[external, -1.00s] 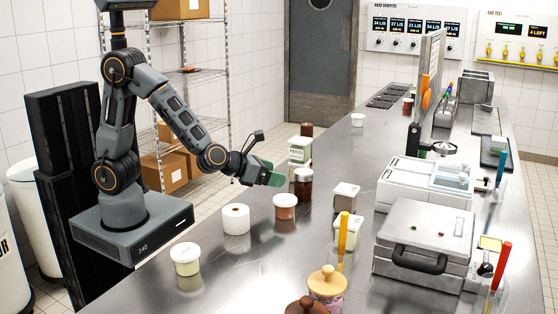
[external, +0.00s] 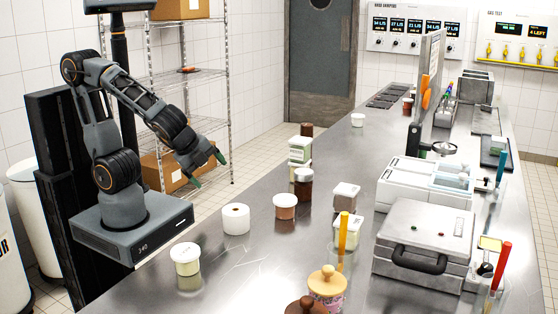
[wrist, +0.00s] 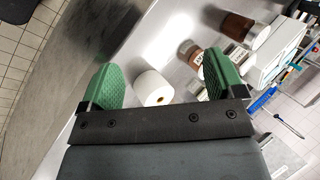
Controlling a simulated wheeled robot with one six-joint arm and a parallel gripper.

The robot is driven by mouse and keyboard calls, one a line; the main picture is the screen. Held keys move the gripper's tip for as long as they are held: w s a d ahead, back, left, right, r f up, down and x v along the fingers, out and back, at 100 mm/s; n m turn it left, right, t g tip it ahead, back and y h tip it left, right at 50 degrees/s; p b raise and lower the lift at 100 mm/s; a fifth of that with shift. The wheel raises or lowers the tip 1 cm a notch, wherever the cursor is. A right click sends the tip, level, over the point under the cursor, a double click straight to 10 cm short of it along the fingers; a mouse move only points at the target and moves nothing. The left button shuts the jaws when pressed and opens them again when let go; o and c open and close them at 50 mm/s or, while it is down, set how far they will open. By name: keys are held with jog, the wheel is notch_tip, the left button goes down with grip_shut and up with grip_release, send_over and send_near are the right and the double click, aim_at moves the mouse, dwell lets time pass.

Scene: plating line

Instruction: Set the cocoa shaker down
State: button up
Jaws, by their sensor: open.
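A dark brown jar with a lid (external: 303,188), which looks like the cocoa shaker, stands upright on the steel counter (external: 250,262). It is behind the reddish-brown tub and in front of the green-labelled tub. I cannot read a label on it. My gripper (external: 208,171) is open and empty, raised left of the counter and well apart from the jar. In the wrist view both green fingers (wrist: 161,75) are spread with nothing held between them. A brown jar (wrist: 238,27) lies beyond the right finger there; I cannot tell whether it is the same one.
A white roll (external: 236,219), a reddish-brown tub (external: 285,207), a cream tub (external: 186,260) and a green-labelled tub (external: 299,150) stand along the counter's near side. A press with a black handle (external: 422,240) is at right. Bare steel lies between the cream tub and the wooden-lidded jar (external: 327,285).

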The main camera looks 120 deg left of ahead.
jog(key=s+d+r+n+h, duration=0.1)
jog(key=s+d+n+h, duration=0.2)
jog(key=d, duration=0.6)
jog(key=n+h, duration=0.2)
jog(key=shift+d+n+h, duration=0.25)
jog(key=shift+n+h, duration=0.05)
jog(key=shift+n, duration=0.1)
